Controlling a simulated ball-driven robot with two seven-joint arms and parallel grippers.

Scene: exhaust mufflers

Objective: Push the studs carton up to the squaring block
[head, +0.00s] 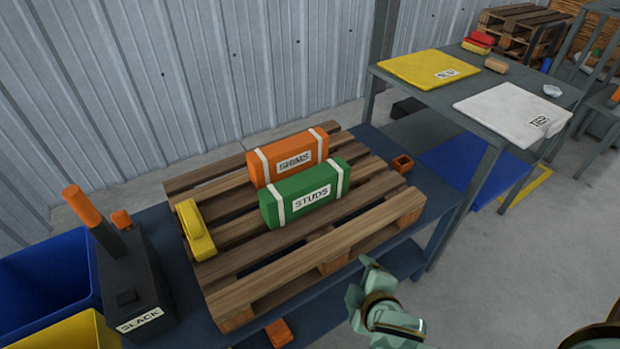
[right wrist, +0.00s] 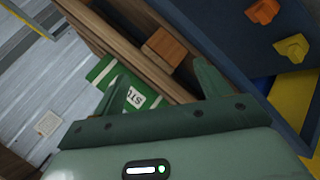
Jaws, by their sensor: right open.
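The green studs carton (head: 304,193) with white bands lies on a wooden pallet (head: 236,298), its label facing me. A yellow block (head: 196,230), which looks like the squaring block, sits at the pallet's left edge, with a clear gap between it and the carton. The carton also shows in part in the right wrist view (right wrist: 117,92), partly hidden behind a finger. My right gripper (head: 364,283) is open and empty, in front of the pallet's near right side, apart from the carton. My left gripper is out of view.
An orange shims carton (head: 287,158) stands right behind the studs carton. A black box (head: 133,291) with an orange-topped post stands left of the pallet. A grey table (head: 452,88) stands to the right.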

